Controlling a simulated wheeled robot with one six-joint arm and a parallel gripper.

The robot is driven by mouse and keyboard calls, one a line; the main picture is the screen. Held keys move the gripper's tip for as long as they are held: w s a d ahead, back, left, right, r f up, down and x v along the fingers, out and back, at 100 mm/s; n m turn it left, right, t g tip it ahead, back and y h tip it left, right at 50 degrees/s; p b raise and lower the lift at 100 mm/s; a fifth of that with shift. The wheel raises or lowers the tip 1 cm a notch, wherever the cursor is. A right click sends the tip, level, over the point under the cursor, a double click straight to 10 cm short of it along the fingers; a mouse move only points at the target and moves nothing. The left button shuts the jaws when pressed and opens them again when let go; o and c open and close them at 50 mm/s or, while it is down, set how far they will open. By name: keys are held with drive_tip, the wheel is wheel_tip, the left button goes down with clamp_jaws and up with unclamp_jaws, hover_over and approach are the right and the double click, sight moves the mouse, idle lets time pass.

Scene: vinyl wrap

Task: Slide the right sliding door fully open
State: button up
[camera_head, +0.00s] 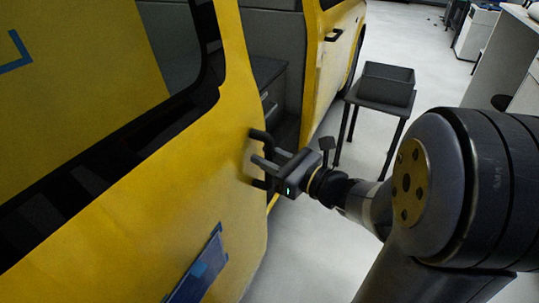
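The yellow sliding door (155,185) of the van fills the left and middle of the view, with a dark window and blue tape marks. It stands partly open, with a gap at its right edge showing the grey interior (272,72). A dark handle (259,135) sits near that edge. My gripper (263,173) reaches in from the right at the handle, its fingers pointing left towards the door.
The van's yellow front door (333,60) with its own handle is beyond the gap. A small dark table (372,108) with a grey bin (387,83) stands to the right of the van. A counter (507,60) is at the far right. Bare pale floor lies between.

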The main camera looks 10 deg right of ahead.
drive_tip(key=shift+o, duration=1.3)
drive_tip(key=shift+s+d, duration=0.15)
drive_tip(key=shift+d, duration=0.05)
drive_tip(key=v, duration=1)
drive_tip(key=shift+s+p, duration=0.2)
drive_tip(key=shift+p, duration=0.1)
drive_tip(key=shift+x, duration=5.45)
drive_tip(key=shift+d, duration=0.1)
